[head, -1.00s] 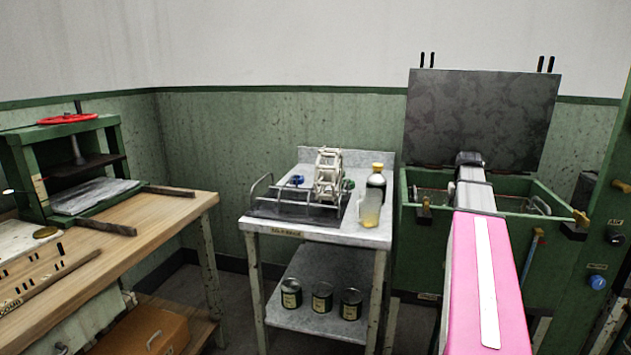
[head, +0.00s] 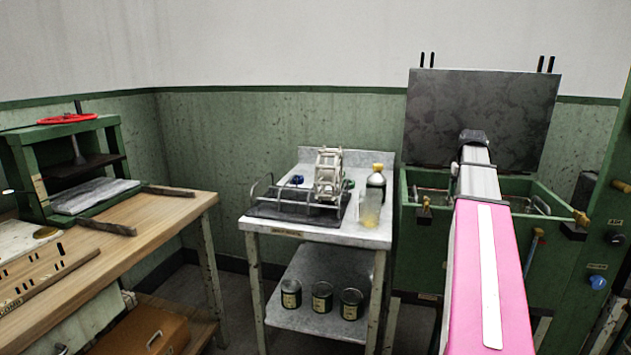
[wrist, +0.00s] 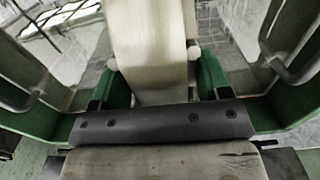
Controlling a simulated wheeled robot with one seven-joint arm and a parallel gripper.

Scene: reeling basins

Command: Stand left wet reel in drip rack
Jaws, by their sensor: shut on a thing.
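A pale, broad-banded thing, apparently the wet reel (wrist: 150,45), fills the upper middle of the wrist view. My gripper (wrist: 163,85) is shut on it, with a green part at each side. The reel's far end is out of view. In the head view my arm reaches over the green basin and hides the gripper and held reel. The metal drip rack (head: 262,189) is on the grey table at centre. Another white reel (head: 328,172) stands upright at its right part; the rack's left part looks open.
A yellow-capped bottle (head: 377,187) stands right of the rack on the table (head: 320,231). Several cans sit on its lower shelf. The green basin (head: 420,235) has a dark upright panel (head: 482,115) behind it. A wooden bench (head: 150,232) with a press is at left.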

